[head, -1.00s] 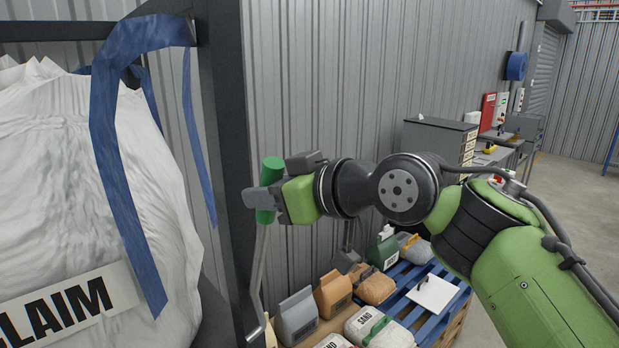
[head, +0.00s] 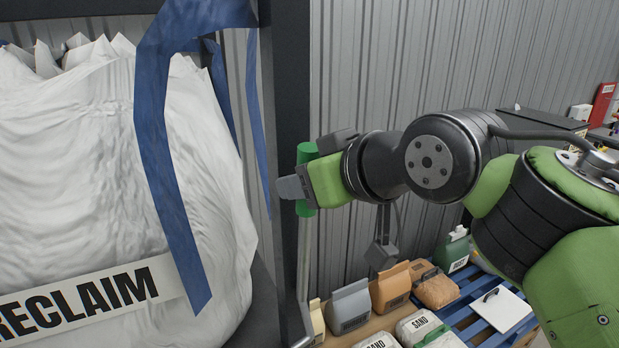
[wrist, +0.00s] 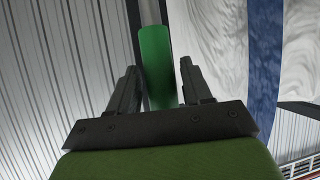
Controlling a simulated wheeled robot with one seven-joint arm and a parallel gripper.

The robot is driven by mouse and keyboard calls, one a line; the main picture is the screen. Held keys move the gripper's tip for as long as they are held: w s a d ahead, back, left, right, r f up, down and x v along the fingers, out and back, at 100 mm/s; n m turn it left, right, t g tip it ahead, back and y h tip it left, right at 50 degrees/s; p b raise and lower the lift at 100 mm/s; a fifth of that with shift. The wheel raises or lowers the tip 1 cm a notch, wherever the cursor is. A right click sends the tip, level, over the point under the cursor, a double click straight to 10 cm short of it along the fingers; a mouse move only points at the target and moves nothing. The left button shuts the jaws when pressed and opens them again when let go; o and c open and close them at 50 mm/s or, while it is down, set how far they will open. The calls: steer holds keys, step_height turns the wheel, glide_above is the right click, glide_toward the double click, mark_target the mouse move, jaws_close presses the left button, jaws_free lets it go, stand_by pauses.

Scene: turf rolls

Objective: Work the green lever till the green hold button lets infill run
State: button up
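The green lever (head: 306,208) stands beside the dark frame post, a green grip on top of a thin grey rod. In the head view my gripper (head: 296,186) reaches it from the right, with a finger across the front of the grip. I see no green hold button in these views.
A white bulk bag (head: 90,170) labelled RECLAIM hangs at left by blue straps (head: 165,110), close to the lever. The dark post (head: 290,75) stands behind the lever. A grey box (head: 381,252) hangs below my wrist. Several sacks and a blue pallet (head: 470,325) lie below right.

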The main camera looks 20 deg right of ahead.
steer(key=shift+o, duration=0.4)
steer(key=shift+s, duration=0.15)
steer(key=v, duration=1.5)
steer(key=shift+s+r+p, duration=0.2)
steer(key=shift+p, duration=0.25)
steer(key=shift+c, duration=0.3)
